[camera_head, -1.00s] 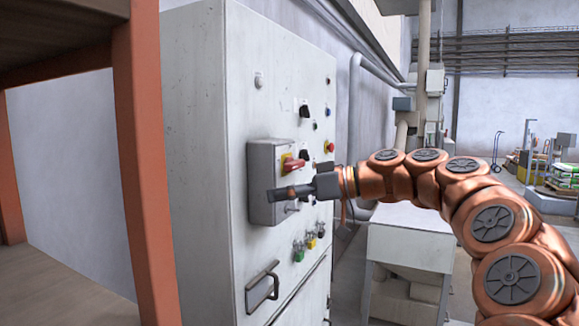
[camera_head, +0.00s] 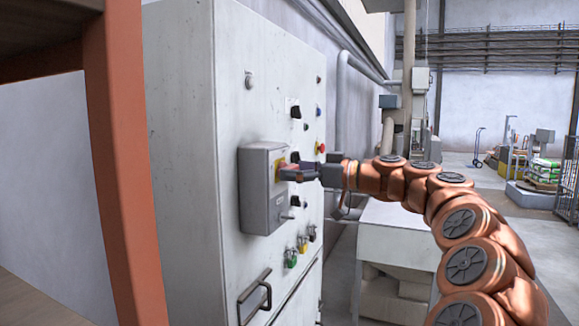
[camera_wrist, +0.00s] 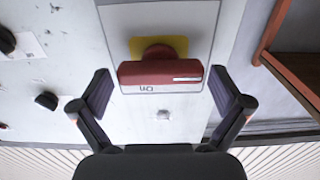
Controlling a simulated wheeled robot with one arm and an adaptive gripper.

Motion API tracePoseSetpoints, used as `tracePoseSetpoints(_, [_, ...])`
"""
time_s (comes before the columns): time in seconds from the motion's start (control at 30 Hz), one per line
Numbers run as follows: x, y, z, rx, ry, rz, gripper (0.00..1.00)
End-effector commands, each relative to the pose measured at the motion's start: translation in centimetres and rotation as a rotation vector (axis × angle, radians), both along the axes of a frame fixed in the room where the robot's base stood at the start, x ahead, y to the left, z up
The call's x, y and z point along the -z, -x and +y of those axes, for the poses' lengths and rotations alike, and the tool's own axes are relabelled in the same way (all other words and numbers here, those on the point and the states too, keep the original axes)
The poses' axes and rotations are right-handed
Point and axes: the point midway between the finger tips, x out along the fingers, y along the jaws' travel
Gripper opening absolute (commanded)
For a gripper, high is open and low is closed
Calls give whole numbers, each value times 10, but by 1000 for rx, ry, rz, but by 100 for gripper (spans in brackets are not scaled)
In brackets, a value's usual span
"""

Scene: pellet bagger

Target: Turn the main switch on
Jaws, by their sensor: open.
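The main switch is a red handle on a yellow plate, set on a grey box (camera_head: 252,190) on the cabinet front. In the wrist view the red handle (camera_wrist: 161,73) lies crosswise over the yellow plate (camera_wrist: 137,46), with an upside-down "On" label below it. My gripper (camera_head: 290,172) is at the switch in the head view and hides most of the handle. In the wrist view my gripper (camera_wrist: 164,92) is open, with one finger on each side of the handle's ends. A gap shows on both sides, and nothing is held.
An orange post (camera_head: 117,170) stands close at left. A white hopper (camera_head: 398,235) stands behind my arm.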

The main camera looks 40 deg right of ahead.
Motion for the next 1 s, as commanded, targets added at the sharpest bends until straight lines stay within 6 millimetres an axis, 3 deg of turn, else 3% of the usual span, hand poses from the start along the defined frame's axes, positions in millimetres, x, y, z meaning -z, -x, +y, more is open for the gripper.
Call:
tracePoseSetpoints(0.43, [1, -10, 7, -2, -2, 1, 99])
tracePoseSetpoints(0.87, [1, -9, 7, -3, -2, 1, 54])
tracePoseSetpoints(1.0, [1, -9, 7, -3, -4, 3, 53])
